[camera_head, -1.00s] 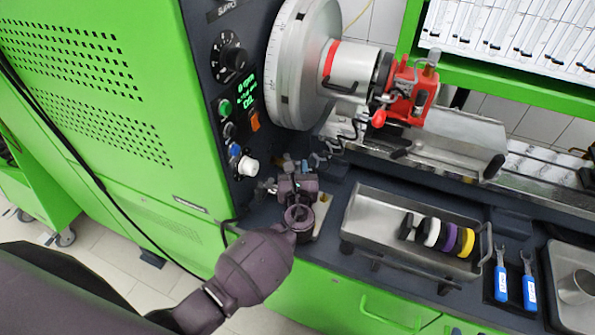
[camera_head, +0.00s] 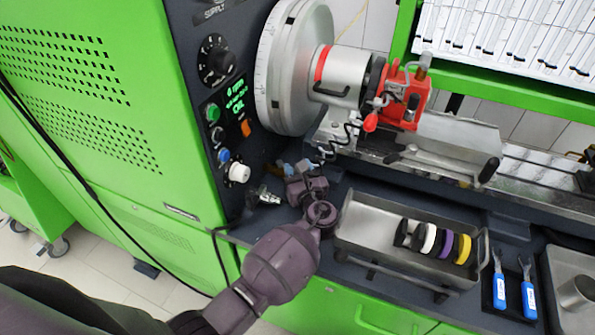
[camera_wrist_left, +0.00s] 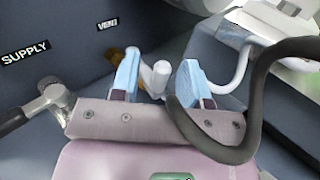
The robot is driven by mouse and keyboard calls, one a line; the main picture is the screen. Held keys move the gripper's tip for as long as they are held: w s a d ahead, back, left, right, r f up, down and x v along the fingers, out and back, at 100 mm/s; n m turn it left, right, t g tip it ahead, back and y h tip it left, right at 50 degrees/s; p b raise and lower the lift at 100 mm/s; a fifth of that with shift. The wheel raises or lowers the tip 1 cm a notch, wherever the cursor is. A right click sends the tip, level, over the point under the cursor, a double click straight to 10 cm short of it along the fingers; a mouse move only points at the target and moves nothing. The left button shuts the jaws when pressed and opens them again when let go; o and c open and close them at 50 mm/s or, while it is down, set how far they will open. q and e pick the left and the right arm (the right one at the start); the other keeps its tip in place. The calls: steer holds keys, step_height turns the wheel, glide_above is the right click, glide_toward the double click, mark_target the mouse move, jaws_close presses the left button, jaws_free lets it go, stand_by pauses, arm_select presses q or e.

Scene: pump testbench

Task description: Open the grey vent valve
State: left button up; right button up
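My left gripper (camera_head: 298,168) is low beside the dark control panel of the green cabinet, left of the metal tray. Its two blue fingertips also show in the left wrist view (camera_wrist_left: 158,82), spread apart. A pale grey knob on a stem (camera_wrist_left: 160,74), seemingly the vent valve, stands between or just beyond the fingers. I cannot tell whether either finger touches it. A brownish part sits behind the left finger. The VENT label (camera_wrist_left: 107,25) is on the dark panel above. In the head view my gripper hides the valve. My right gripper is not in view.
A metal fitting (camera_head: 265,196) with a black hose, under the SUPPLY label (camera_wrist_left: 25,54), is left of the gripper. A pale curved pipe (camera_wrist_left: 238,65) is close on the right. The tray (camera_head: 358,232) with several coloured rings lies to the right. The chuck (camera_head: 290,70) is above.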

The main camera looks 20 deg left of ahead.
arm_select(q)
steer(key=shift+s+f, duration=0.1)
steer(key=shift+s+d, duration=0.3)
steer(key=shift+s, duration=0.1)
steer(key=p+v, duration=0.3)
steer(key=v, duration=0.5)
steer(key=shift+s, duration=0.15)
steer(key=shift+s+d, duration=0.45)
steer(key=shift+s, duration=0.15)
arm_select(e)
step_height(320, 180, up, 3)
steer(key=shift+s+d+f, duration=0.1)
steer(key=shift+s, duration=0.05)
